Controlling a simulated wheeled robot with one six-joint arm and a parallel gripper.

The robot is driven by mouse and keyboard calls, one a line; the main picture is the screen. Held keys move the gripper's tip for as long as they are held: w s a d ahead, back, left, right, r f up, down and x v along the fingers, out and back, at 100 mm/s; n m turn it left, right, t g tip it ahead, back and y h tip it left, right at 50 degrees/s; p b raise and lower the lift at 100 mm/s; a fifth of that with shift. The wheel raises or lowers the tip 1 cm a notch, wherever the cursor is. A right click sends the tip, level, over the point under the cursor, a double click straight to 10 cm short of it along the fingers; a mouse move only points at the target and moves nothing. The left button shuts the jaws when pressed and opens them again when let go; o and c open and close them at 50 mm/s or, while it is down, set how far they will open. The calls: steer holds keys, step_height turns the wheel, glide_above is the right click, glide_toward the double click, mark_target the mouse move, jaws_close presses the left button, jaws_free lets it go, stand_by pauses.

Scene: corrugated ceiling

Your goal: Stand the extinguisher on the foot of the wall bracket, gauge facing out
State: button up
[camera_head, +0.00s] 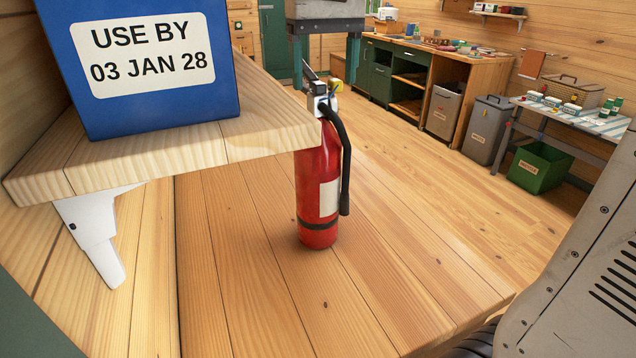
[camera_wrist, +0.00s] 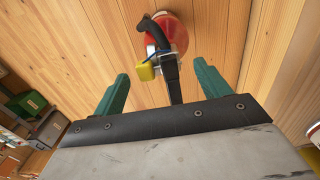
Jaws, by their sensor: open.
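A red fire extinguisher (camera_head: 310,200) stands upright on a wooden surface. It has a black hose down its right side and a pale label. A shelf corner hides part of its upper left. My gripper (camera_head: 325,78) has two green fingers pointing down, apart, with the extinguisher's dark handle appearing between them. In the wrist view my gripper (camera_wrist: 160,76) is open, with the extinguisher (camera_wrist: 178,28) at the top and its black lever reaching between the fingers. A yellow piece (camera_wrist: 146,71) shows near the valve. I cannot make out the gauge face or an extinguisher wall bracket.
A wooden shelf (camera_head: 170,160) on a white support (camera_head: 92,235) juts in close beside the extinguisher. A blue box (camera_head: 150,115) sits on it. The wooden surface (camera_head: 400,300) is clear around the extinguisher. A workbench (camera_head: 480,70), bins and a side table (camera_head: 570,118) stand farther off.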

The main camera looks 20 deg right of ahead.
steer(key=shift+f, duration=1.45)
jaws_close()
steer(key=shift+r, duration=0.15)
